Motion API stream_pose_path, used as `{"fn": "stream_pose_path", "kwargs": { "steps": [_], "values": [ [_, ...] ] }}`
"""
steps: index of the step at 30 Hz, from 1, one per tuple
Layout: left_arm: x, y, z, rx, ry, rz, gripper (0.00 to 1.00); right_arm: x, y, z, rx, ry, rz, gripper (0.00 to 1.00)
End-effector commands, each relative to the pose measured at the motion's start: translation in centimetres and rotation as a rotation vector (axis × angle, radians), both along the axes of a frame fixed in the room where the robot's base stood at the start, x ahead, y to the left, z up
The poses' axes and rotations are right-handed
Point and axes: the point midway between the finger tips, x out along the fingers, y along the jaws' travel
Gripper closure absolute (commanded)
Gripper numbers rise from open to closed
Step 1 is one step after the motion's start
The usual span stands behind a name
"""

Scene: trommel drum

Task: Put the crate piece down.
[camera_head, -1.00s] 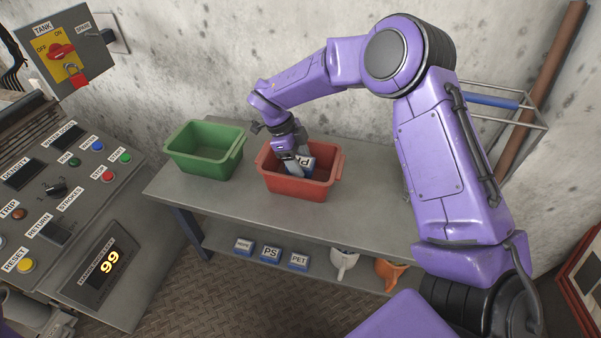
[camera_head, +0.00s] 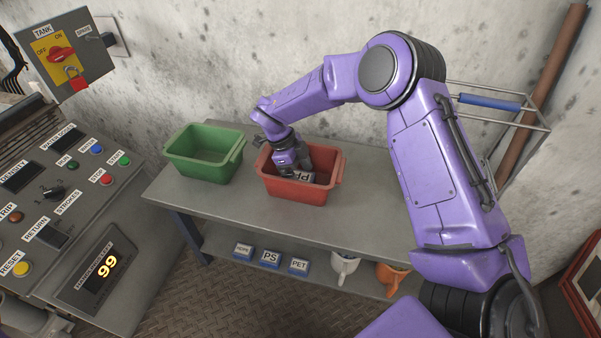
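The crate piece (camera_head: 303,177) is a small block with a pale label whose visible letter is P. It is inside the red crate (camera_head: 297,191) on the bench, below the rim. My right gripper (camera_head: 298,172) reaches down into the red crate from above, with its fingers at the block. It appears shut on the block, though the fingertips are partly hidden by the crate's front wall and the block. I cannot tell whether the block touches the crate floor. My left gripper is not in view.
An empty green crate (camera_head: 205,168) stands left of the red one on the grey bench (camera_head: 225,203). A control panel (camera_head: 75,190) stands left.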

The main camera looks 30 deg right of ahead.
Motion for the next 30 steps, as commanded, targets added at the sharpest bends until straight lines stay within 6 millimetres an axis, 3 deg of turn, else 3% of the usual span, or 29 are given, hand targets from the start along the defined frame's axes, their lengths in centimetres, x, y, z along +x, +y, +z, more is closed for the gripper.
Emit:
{"fn": "stream_pose_path", "kwargs": {
  "steps": [10, 21, 25, 30],
  "values": [
    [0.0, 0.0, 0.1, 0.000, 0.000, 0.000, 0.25, 0.0, 0.0, 0.8, -0.002, -0.001, 0.000, 0.11],
    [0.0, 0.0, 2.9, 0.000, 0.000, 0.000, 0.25, 2.5, 2.1, 9.5, 0.000, -0.002, -0.001, 0.11],
    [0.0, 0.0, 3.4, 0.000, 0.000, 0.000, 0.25, 3.2, 2.7, 11.5, 0.000, -0.001, 0.000, 0.11],
    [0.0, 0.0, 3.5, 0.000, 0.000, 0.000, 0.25, 3.5, 3.0, 12.3, 0.000, 0.000, 0.000, 0.11]
  ]
}}
